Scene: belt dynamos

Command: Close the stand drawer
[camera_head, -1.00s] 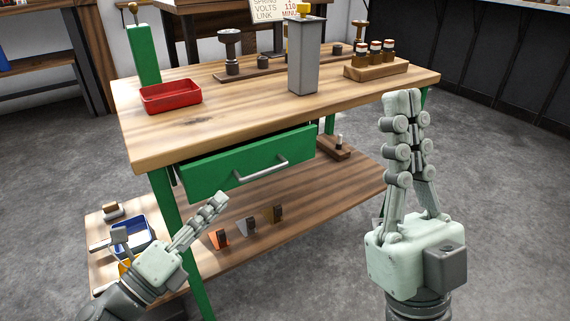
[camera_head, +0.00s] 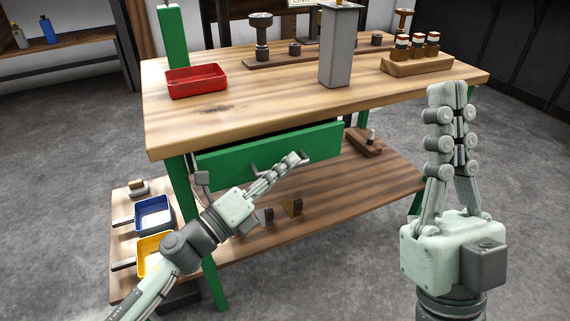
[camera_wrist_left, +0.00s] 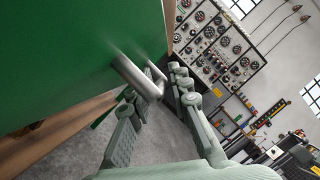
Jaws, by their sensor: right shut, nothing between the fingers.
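The stand is a wooden-topped bench (camera_head: 245,122) with green legs. Its green drawer (camera_head: 225,163) sits under the top, its front standing out from below the top's edge. The grey bar handle (camera_wrist_left: 132,72) is on the drawer front; in the head view my left gripper mostly covers it. My left gripper (camera_head: 292,163) is at the handle. In the left wrist view its fingers (camera_wrist_left: 155,92) are apart, with the handle's bar between or just before their tips; contact is unclear. My right gripper (camera_head: 451,98) is shut and empty, upright in front of the bench's right end.
On the top are a red tray (camera_head: 197,81), a grey block (camera_head: 337,52) and a wooden rack (camera_head: 418,65). The lower shelf (camera_head: 345,205) holds a blue bin (camera_head: 153,215), a yellow bin (camera_head: 153,246) and small parts. The floor at right is clear.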

